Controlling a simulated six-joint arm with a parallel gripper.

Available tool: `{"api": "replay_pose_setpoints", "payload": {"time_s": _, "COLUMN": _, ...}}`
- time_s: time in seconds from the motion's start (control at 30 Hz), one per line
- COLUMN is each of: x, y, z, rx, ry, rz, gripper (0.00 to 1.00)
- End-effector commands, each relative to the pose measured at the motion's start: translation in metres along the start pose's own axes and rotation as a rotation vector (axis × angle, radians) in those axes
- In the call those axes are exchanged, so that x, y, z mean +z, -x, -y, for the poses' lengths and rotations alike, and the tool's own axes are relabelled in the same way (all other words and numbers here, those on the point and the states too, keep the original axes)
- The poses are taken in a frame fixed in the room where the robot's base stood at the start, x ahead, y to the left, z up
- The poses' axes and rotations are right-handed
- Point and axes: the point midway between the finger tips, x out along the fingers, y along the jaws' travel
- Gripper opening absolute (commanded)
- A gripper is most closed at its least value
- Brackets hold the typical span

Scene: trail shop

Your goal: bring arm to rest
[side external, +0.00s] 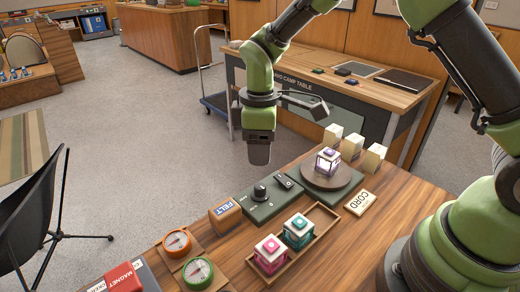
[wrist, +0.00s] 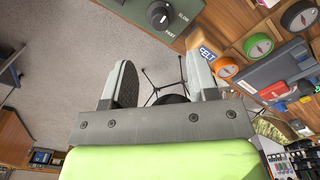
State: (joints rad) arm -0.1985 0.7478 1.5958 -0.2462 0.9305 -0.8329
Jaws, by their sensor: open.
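My gripper (side external: 260,150) hangs in the air at the back left edge of the wooden table, above and behind the dark green control box (side external: 270,205). In the wrist view my gripper (wrist: 164,82) shows two grey fingers apart, with nothing between them; the floor and a dark chair frame lie beyond. A lantern with a purple top (side external: 327,160) stands on the round dark turntable (side external: 332,178). A pink lantern (side external: 270,254) and a teal lantern (side external: 298,231) stand in a wooden tray (side external: 318,238).
A brown FELT block (side external: 225,214), orange (side external: 177,243) and green (side external: 197,272) compasses and a red MAGNET block (side external: 123,280) line the table's left side. A CORD block (side external: 360,203) lies right of the turntable. Pale boxes (side external: 352,146) stand behind it. A camp table (side external: 330,88) stands beyond.

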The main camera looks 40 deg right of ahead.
Motion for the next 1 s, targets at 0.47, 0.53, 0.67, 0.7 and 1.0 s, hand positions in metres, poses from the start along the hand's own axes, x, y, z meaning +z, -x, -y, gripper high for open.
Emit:
{"api": "replay_pose_setpoints", "payload": {"time_s": 0.47, "x": 0.034, "y": 0.088, "z": 0.011, "rx": 0.041, "ry": -0.287, "rz": -0.163, "gripper": 0.54}}
{"api": "replay_pose_setpoints", "payload": {"time_s": 0.53, "x": 0.049, "y": 0.111, "z": 0.019, "rx": 0.045, "ry": -0.384, "rz": -0.218, "gripper": 0.54}}
{"api": "replay_pose_setpoints", "payload": {"time_s": 0.67, "x": 0.079, "y": 0.146, "z": 0.037, "rx": 0.047, "ry": -0.558, "rz": -0.322, "gripper": 0.54}}
{"api": "replay_pose_setpoints", "payload": {"time_s": 0.7, "x": 0.089, "y": 0.154, "z": 0.044, "rx": 0.045, "ry": -0.612, "rz": -0.355, "gripper": 0.54}}
{"api": "replay_pose_setpoints", "payload": {"time_s": 1.0, "x": 0.154, "y": 0.182, "z": 0.094, "rx": -0.001, "ry": -0.963, "rz": -0.591, "gripper": 0.54}}
